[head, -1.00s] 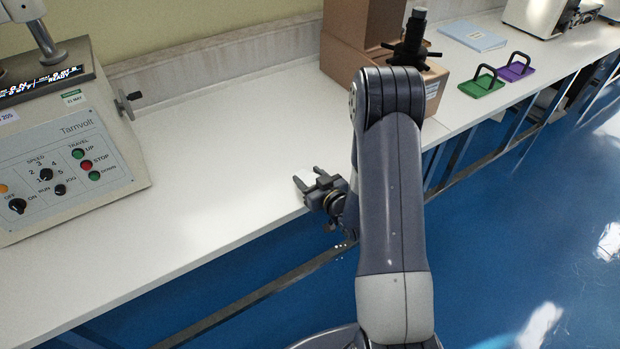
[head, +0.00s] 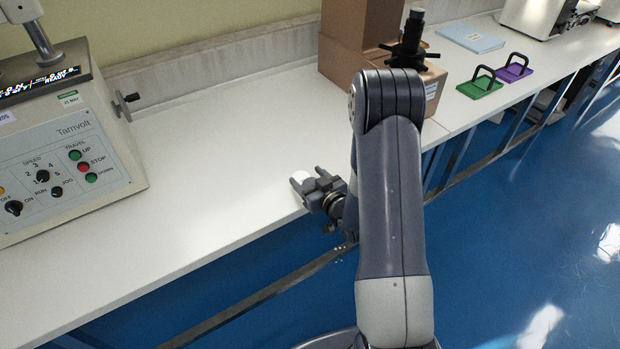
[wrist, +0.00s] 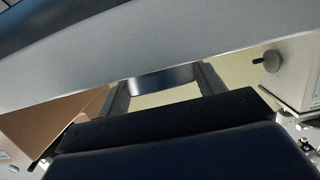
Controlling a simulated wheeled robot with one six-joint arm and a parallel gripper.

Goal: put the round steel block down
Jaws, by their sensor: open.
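My gripper (head: 309,181) is open, low over the front edge of the white bench top (head: 225,170). The round steel block (head: 300,176) shows as a small bright shape at its fingertips. In the wrist view, which looks upside down, the shiny curved side of the steel block (wrist: 160,80) lies between the two spread fingers (wrist: 162,90). The block meets the pale bench top there and appears to rest on it. Whether either finger still touches it I cannot tell. Much of the block is hidden.
A Tamvolt tester (head: 70,150) with a side crank stands at left. Cardboard boxes (head: 350,50) stand behind my arm. Green (head: 480,86) and purple (head: 513,70) handled plates lie further right. The bench between tester and gripper is clear.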

